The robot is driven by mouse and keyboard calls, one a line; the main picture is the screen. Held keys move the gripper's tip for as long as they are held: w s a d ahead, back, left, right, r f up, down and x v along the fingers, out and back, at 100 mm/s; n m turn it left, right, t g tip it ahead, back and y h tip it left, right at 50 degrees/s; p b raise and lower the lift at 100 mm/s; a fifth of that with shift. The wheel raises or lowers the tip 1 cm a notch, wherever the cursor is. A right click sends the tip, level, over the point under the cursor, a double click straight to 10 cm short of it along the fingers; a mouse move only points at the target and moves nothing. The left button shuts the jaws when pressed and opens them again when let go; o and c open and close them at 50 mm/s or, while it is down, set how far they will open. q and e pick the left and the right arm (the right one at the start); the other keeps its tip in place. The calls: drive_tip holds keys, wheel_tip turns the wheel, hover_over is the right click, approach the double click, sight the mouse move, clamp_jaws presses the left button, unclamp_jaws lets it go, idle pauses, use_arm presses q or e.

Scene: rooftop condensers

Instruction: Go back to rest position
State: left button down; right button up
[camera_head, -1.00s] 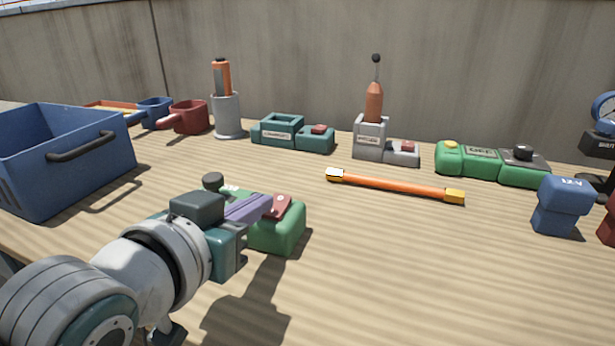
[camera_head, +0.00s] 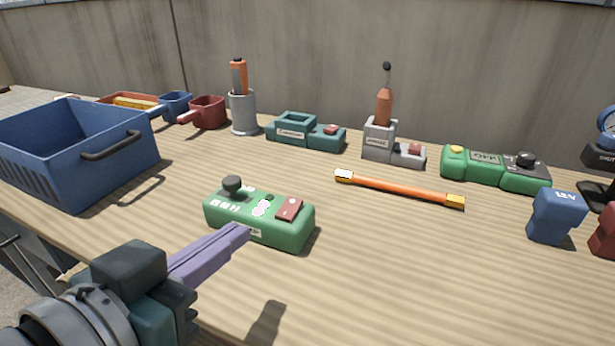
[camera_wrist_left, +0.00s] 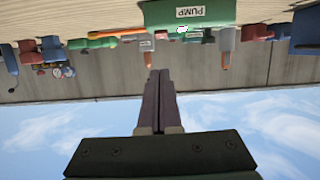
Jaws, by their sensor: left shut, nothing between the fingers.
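My left gripper (camera_head: 208,255) is in the lower left of the head view, with its purple fingers together and nothing between them. Its fingertips appear in front of the green pump box (camera_head: 262,232), which has a black knob, a red switch and a lit spot on top. I cannot tell from the head view how far apart they are. In the left wrist view the shut fingers (camera_wrist_left: 158,78) show in the middle, with the box labelled PUMP (camera_wrist_left: 215,14) above them, apart from the tips. My right gripper is not in view.
A blue crate (camera_head: 130,173) stands at the left. An orange bar with yellow ends (camera_head: 400,190) lies mid-table. Behind are a teal holder (camera_head: 291,131), a grey holder (camera_head: 378,143) and a green OFF box (camera_head: 484,170). A blue 12V block (camera_head: 556,217) stands right. The front table is clear.

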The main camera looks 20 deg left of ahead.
use_arm(q)
drive_tip(key=s+r+m+g+p, duration=0.2)
drive_tip(key=s+r+g+p, duration=0.9)
drive_tip(key=s+r+p, duration=0.9)
drive_tip(key=w+r+p, duration=0.2)
drive_tip(key=r+p, duration=1.5)
drive_tip(key=p, duration=0.2)
drive_tip(key=w+r+p, duration=0.3)
drive_tip(key=r+p, duration=1.3)
drive_tip(key=p, duration=0.3)
drive_tip(key=shift+w+a+r, duration=0.2)
drive_tip(key=shift+a+r, duration=0.15)
